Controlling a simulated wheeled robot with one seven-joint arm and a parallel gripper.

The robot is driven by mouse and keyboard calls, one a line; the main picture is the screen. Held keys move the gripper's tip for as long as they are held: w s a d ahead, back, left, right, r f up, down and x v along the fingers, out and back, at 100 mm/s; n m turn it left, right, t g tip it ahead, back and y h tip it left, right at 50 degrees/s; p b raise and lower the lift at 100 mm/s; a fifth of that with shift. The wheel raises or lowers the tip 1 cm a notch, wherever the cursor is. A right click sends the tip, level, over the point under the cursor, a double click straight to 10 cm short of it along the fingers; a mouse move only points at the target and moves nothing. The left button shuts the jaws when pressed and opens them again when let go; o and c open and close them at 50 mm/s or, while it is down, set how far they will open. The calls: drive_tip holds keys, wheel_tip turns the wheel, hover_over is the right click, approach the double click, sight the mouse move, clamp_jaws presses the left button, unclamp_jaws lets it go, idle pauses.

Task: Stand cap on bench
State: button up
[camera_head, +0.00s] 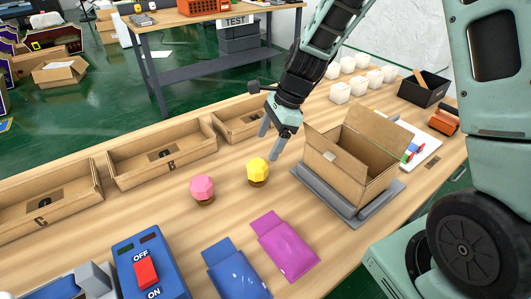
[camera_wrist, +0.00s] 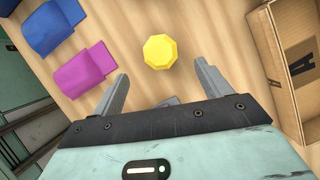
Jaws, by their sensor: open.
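A yellow faceted cap (camera_head: 258,170) with a brown base stands upright on the wooden bench (camera_head: 330,238). A pink faceted cap (camera_head: 202,188) with a brown base stands to its left. My gripper (camera_head: 269,144) is open and empty, tilted above the bench just behind and right of the yellow cap. In the wrist view, the yellow cap (camera_wrist: 160,51) lies ahead of my open gripper (camera_wrist: 160,83), roughly centred between the two fingers and apart from them.
An open cardboard box (camera_head: 345,165) stands on a grey platform right of my gripper. Cardboard trays (camera_head: 163,156) line the bench's back. Blue (camera_head: 235,270) and magenta (camera_head: 286,245) pouches lie in front, beside a blue ON/OFF switch box (camera_head: 149,268). White jars (camera_head: 340,92) stand at the far right.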

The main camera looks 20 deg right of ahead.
drive_tip(key=s+a+r+n+g+h, duration=0.1)
drive_tip(key=s+a+r+n, duration=0.5)
drive_tip(key=s+a+n, duration=0.5)
drive_tip(key=s+d+r+n+h, duration=0.1)
drive_tip(key=s+r+n+h, duration=0.1)
drive_tip(key=s+n, duration=1.3)
drive_tip(key=shift+d+r+n+h, duration=0.2)
drive_tip(key=shift+r+n+h, duration=0.2)
drive_tip(key=shift+n, duration=0.1)
